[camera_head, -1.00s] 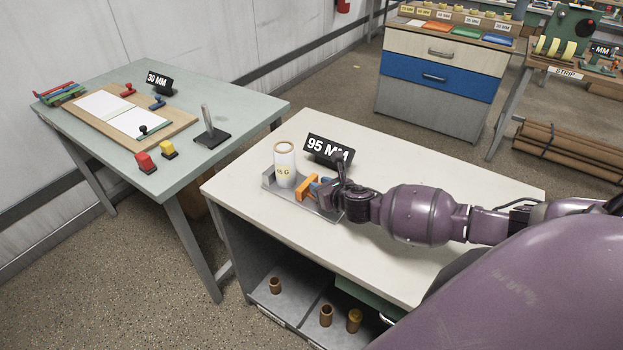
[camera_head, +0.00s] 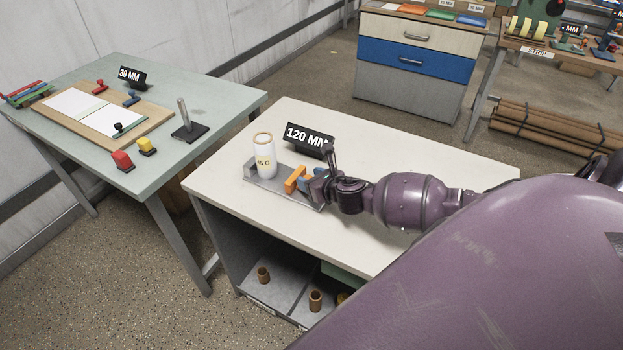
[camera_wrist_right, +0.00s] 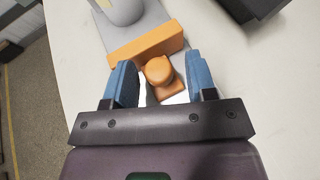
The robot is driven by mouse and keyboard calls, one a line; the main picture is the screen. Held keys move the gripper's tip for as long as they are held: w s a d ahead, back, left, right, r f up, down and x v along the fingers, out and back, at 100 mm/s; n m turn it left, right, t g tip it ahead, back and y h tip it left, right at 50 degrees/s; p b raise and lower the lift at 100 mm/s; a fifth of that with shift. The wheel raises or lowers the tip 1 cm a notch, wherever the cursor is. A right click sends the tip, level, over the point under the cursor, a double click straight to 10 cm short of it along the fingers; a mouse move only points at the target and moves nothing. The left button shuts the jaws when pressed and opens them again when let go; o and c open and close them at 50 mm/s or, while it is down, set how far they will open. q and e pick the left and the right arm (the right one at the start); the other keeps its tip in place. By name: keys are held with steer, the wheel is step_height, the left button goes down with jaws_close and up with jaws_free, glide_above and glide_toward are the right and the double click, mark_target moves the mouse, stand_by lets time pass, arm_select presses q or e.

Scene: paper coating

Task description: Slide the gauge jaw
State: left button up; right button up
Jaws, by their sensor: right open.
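The grey gauge (camera_head: 264,184) lies on the white-topped bench. The display (camera_head: 309,139) behind the gauge reads 120 MM. My right gripper (camera_head: 312,183) is at the jaw's right side. In the right wrist view, its two blue fingers stand apart on either side of the orange knob (camera_wrist_right: 159,70), with the orange jaw plate (camera_wrist_right: 146,46) just beyond. My left gripper is not in view.
The white bench top (camera_head: 400,150) is clear behind the arm. Brown cores (camera_head: 315,300) stand on the shelf below. A green table (camera_head: 215,98) at left holds a board, stamps and a 30 MM display (camera_head: 131,77). A drawer cabinet (camera_head: 410,65) stands behind.

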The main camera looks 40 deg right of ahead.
steer(key=v, duration=1.1)
steer(key=shift+f, duration=0.1)
stand_by(0.4)
